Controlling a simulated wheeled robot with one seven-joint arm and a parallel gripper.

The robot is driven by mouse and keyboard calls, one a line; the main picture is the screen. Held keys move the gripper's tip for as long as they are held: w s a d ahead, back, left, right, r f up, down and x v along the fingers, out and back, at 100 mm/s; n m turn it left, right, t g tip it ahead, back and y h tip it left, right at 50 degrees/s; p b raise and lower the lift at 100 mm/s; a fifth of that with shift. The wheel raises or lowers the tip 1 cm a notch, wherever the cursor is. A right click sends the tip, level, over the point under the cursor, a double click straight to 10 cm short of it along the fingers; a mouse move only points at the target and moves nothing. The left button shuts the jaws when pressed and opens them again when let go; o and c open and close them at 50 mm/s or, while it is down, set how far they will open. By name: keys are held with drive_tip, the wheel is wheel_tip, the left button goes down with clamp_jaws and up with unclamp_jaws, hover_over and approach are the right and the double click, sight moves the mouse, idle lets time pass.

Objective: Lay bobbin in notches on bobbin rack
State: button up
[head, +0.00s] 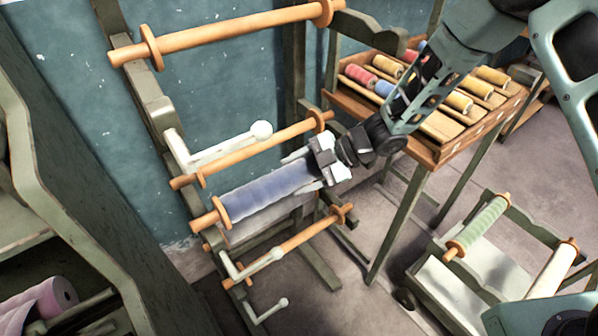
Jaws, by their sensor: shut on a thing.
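The bobbin (265,190), wound with blue-violet thread, has an orange wooden flange and axle end at its left. My gripper (322,166) is shut on it near its right end, partly hiding that end. The bobbin slants slightly, its left end lower in the picture. The bobbin rack (159,108) is a grey-green wooden frame against the blue wall. Bare wooden bobbins lie across it above and below the held one. The held bobbin's left axle end is close to the rack's left upright. I cannot tell whether it touches a notch.
White cranks with ball ends (261,131) stick out from the rack's left side, near the bobbin. A sloped tray (425,158) of coloured spools stands to the right. A low cart (470,292) with a green bobbin (483,224) stands lower right. Pink rolls (42,300) lie lower left.

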drive_tip(key=o, duration=1.4)
drive_tip(key=shift+d, duration=0.1)
drive_tip(key=shift+f, duration=0.1)
drive_tip(key=b+v, duration=0.2)
drive_tip(key=v, duration=1.5)
drive_tip(key=shift+d+r, duration=0.2)
